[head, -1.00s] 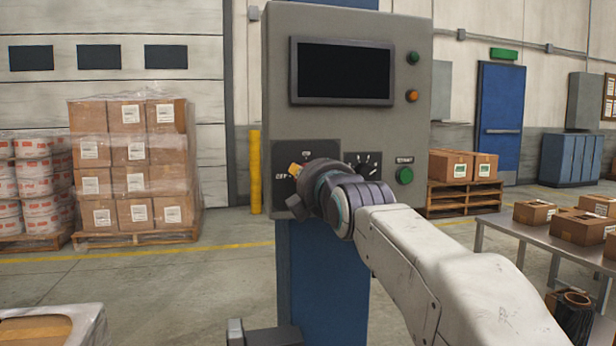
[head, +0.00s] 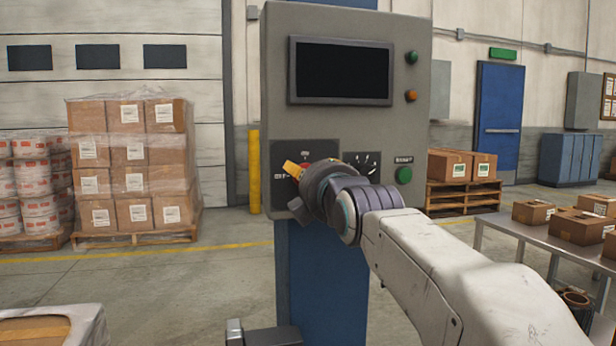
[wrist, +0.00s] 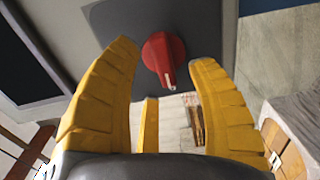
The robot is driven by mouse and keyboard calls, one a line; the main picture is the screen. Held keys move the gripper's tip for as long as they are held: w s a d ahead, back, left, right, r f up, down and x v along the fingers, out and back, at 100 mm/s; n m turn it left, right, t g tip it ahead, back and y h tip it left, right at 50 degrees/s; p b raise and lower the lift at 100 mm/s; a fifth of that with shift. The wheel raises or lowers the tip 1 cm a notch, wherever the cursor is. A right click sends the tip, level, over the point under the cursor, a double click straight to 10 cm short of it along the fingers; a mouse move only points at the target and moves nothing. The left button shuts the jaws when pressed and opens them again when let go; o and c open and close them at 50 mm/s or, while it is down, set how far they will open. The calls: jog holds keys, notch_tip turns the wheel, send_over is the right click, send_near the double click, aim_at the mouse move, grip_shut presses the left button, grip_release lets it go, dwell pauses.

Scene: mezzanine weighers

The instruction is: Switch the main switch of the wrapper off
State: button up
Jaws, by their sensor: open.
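The wrapper's main switch, a red rotary knob (wrist: 163,55) with a white pointer mark, sits on a dark plate in the wrist view. Its pointer points down in that view, toward the plate's left side in the head view. My gripper (wrist: 165,60) is open, with yellow fingers on either side of the knob; I cannot tell whether they touch it. In the head view, my gripper (head: 291,168) is at the dark plate (head: 283,152) on the grey control cabinet (head: 340,125). Only a bit of red shows there. A label left of it seems to read OFF.
A dark screen (head: 341,72) is above the plate. A black dial (head: 362,160) and a green button (head: 404,175) are to the right, close to my wrist. A table with boxes (head: 500,228) stands at right. Wrapped boxes (head: 130,165) stand at left.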

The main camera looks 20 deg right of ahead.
jog(key=s, duration=1)
dwell(0.3)
